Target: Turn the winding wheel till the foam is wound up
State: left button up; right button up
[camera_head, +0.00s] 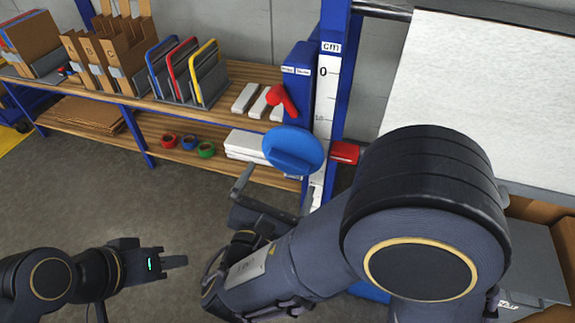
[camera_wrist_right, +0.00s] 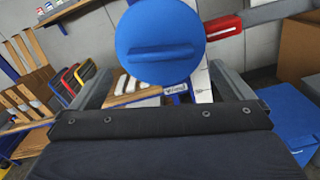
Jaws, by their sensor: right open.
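The winding wheel is a blue disc with a raised bar grip (camera_head: 292,149), mounted beside the blue post. In the right wrist view the wheel (camera_wrist_right: 160,32) is ahead, with its bar lying nearly level. The foam (camera_head: 480,95) is a pale, speckled sheet hanging at the upper right. My right gripper (camera_head: 274,192) is open and empty, its fingers pointing toward the wheel; the bar appears beyond the fingertips, not between them. My left gripper (camera_head: 176,262) is low at the left, away from the wheel; its jaw gap cannot be made out.
A scale marked cm (camera_head: 321,105) runs down the blue post. A red block (camera_head: 345,152) sits right of the wheel, and a red lever (camera_head: 282,100) above it. Shelves (camera_head: 150,104) with folders and tape rolls stand left. Open floor lies below them.

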aim_at(285, 166)
jog(key=shift+x, duration=2.1)
jog(key=c, duration=0.9)
jog(key=m+b, duration=2.1)
jog(key=b, duration=0.8)
jog(key=shift+a+b, duration=0.1)
jog(key=shift+b, duration=0.25)
jog(key=shift+c, duration=0.2)
jog(key=shift+r+m+b, duration=0.25)
jog(key=shift+m+b, duration=1.1)
jog(key=shift+m, duration=0.15)
